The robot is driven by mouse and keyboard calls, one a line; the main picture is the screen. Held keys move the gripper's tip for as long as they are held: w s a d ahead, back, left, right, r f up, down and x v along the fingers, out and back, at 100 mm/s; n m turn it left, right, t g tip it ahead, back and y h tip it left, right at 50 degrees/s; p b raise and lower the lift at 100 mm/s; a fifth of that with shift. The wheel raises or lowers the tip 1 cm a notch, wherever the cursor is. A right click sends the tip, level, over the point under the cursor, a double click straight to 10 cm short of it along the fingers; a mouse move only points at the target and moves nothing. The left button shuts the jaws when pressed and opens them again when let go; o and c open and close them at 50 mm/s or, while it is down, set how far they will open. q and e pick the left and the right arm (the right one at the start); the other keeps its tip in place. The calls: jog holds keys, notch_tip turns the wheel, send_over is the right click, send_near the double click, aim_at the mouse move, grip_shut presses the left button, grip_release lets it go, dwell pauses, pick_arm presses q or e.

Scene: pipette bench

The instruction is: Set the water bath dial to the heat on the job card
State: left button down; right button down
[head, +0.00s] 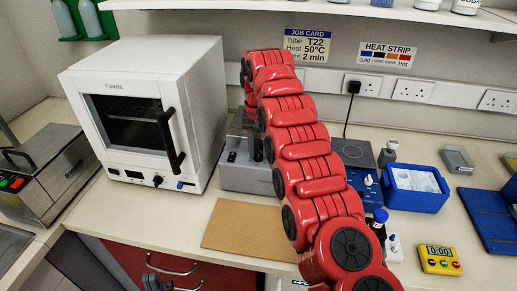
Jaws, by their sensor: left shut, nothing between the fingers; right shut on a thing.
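The job card (307,46) on the back wall reads Tube T22, Heat 50°C, Time 2 min. The heat strip (388,55) beside it runs from cold, blue, to hot, red. A grey box (248,181), which looks like the water bath, stands right of the white oven, partly behind my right arm. My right gripper (255,154) points down at its top and is shut on what seems to be the dial. The dial itself and its setting are hidden. My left gripper (156,284) is shut and empty, low in front of the red drawers.
The white oven (122,92) stands close on the left. A steel box with a lid (45,165) is further left. A cork mat (236,232) lies bare in front. A blue ice tub (417,201) and a yellow timer (440,259) are on the right.

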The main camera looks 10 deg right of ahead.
aim_at(259, 153)
jog(key=shift+w+r+m, duration=0.1)
jog(key=shift+r+m, duration=0.05)
jog(key=shift+m, duration=0.45)
jog(key=c, duration=0.6)
grip_release()
notch_tip(259, 153, up, 17)
jog(key=p, duration=1.7)
